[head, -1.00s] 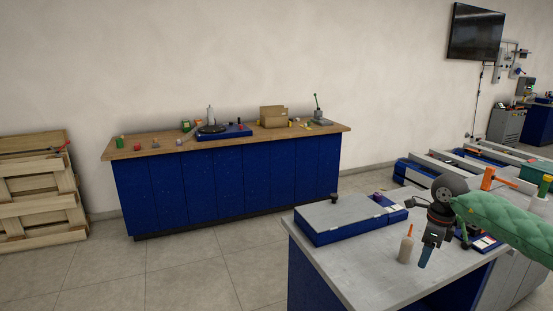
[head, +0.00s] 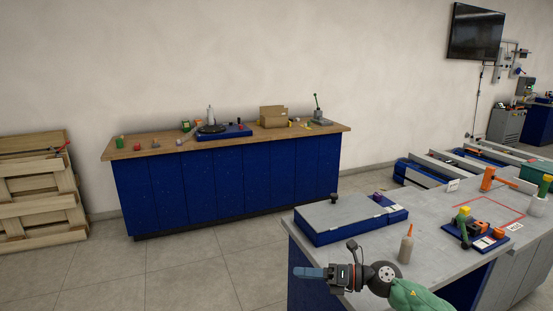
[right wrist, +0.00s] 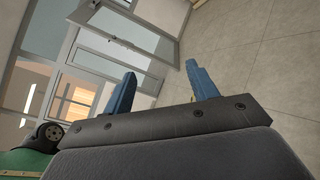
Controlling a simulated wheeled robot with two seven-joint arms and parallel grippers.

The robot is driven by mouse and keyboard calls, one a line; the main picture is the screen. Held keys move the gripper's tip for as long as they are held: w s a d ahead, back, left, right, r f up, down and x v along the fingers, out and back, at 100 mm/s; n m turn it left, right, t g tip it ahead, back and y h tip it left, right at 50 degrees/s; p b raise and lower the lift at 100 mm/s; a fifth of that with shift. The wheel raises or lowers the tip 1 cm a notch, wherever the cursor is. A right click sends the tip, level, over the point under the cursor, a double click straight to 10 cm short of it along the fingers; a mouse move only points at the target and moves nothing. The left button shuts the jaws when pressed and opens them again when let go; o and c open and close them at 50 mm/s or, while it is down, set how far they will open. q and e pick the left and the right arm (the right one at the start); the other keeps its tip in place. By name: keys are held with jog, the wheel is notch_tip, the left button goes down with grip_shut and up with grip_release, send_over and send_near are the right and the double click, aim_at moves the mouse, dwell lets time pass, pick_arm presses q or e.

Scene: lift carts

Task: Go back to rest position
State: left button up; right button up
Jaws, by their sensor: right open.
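My right gripper (head: 310,272) is at the lower middle of the head view, in front of the near edge of the grey-topped workbench (head: 420,250), with its blue fingers pointing left. In the right wrist view its two blue fingers (right wrist: 160,92) stand apart with nothing between them, so it is open and empty. Behind the fingers that view shows floor and a glazed door or window frame. My left gripper is not in view.
A blue box with a grey lid (head: 340,220) and an orange-tipped bottle (head: 406,246) stand on the workbench near my right arm. A blue cabinet with wooden top (head: 235,180) stands by the wall. Wooden pallets (head: 40,200) are at left. Floor (head: 200,270) between is clear.

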jog(key=s+d+f+m+t+h, duration=0.3)
jog(key=f+m+h, duration=0.35)
jog(key=m, duration=0.45)
jog(key=s+d+f+m+t+h, duration=0.4)
jog(key=f+m, duration=0.3)
jog(key=m, duration=0.5)
jog(key=s+d+f+m+t+h, duration=0.1)
jog(key=d+f+m+t+h, duration=0.15)
jog(key=f+m+h, duration=0.65)
jog(key=s+f+m+g+y, duration=0.2)
jog(key=s+f+m+g, duration=0.2)
jog(key=s, duration=1)
jog(key=s+a+f+m+g+y, duration=0.1)
jog(key=s+f+m+g, duration=0.3)
jog(key=s, duration=1)
notch_tip(320, 180, down, 5)
jog(key=g+y, duration=0.1)
jog(key=g, duration=0.2)
jog(key=shift+s+a+r+g, duration=0.2)
jog(key=shift+g, duration=0.15)
